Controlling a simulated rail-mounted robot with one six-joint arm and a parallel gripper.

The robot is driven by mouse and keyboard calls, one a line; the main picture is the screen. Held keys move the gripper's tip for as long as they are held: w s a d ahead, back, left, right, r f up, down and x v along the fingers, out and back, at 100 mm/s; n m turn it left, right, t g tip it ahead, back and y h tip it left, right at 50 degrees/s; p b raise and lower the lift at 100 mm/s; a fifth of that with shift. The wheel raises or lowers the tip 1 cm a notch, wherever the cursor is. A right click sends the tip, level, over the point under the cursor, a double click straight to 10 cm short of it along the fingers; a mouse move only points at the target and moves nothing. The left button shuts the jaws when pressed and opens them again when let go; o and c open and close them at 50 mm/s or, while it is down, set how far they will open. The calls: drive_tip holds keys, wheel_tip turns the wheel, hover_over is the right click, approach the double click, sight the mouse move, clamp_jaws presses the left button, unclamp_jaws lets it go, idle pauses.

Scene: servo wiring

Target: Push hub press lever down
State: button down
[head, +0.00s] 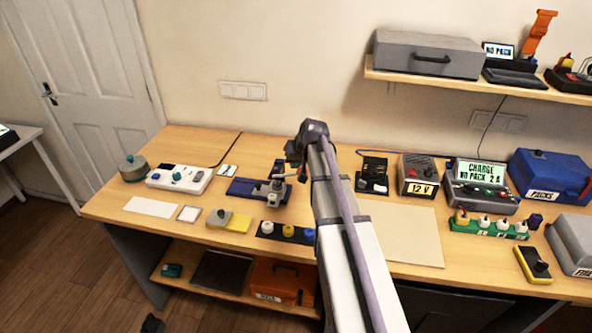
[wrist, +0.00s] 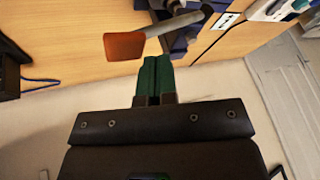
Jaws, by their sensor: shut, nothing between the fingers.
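The hub press (head: 243,187) stands on the table in the head view, with a blue base and a grey upper part. In the wrist view its lever shows as a metal rod (wrist: 178,24) ending in a red-orange handle (wrist: 124,46); part of its blue body (wrist: 180,48) is at the top. My gripper (wrist: 154,60) has green fingers, shut and empty. Their tips appear just beside the lever, below and right of the handle in the picture; I cannot tell whether they touch it. In the head view my gripper (head: 294,162) is above the right side of the press, partly hidden by my wrist.
A strip with white, yellow and blue hubs (head: 287,232) lies in front of the press. A white servo tester-like box (head: 180,179) is to the left. A small black stand (head: 372,175) and a 12 V supply (head: 417,176) are to the right. A pale mat (head: 415,236) is bare.

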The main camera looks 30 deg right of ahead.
drive_tip(key=shift+s+d+f+b, duration=0.15)
drive_tip(key=shift+f+b, duration=0.35)
drive_tip(key=shift+s+d+f+b, duration=0.1)
drive_tip(key=shift+d+f+b, duration=0.05)
drive_tip(key=shift+f+b, duration=0.35)
idle(0.8)
idle(0.4)
drive_tip(key=shift+w+a+r+p, duration=0.15)
drive_tip(key=shift+r+p, duration=0.45)
drive_tip(key=shift+p, duration=0.05)
drive_tip(key=shift+w+a+r+p, duration=0.15)
drive_tip(key=shift+a+r+p, duration=0.05)
drive_tip(key=shift+r+p, duration=0.45)
drive_tip(key=shift+w+a+r+p, duration=0.15)
drive_tip(key=shift+r+p, duration=0.45)
drive_tip(key=r+p, duration=0.1)
drive_tip(key=a+r+p, duration=0.1)
drive_tip(key=r+p, duration=0.1)
drive_tip(key=w+r+p, duration=0.1)
drive_tip(key=shift+a+r+p, duration=0.2)
drive_tip(key=shift+r+p, duration=0.15)
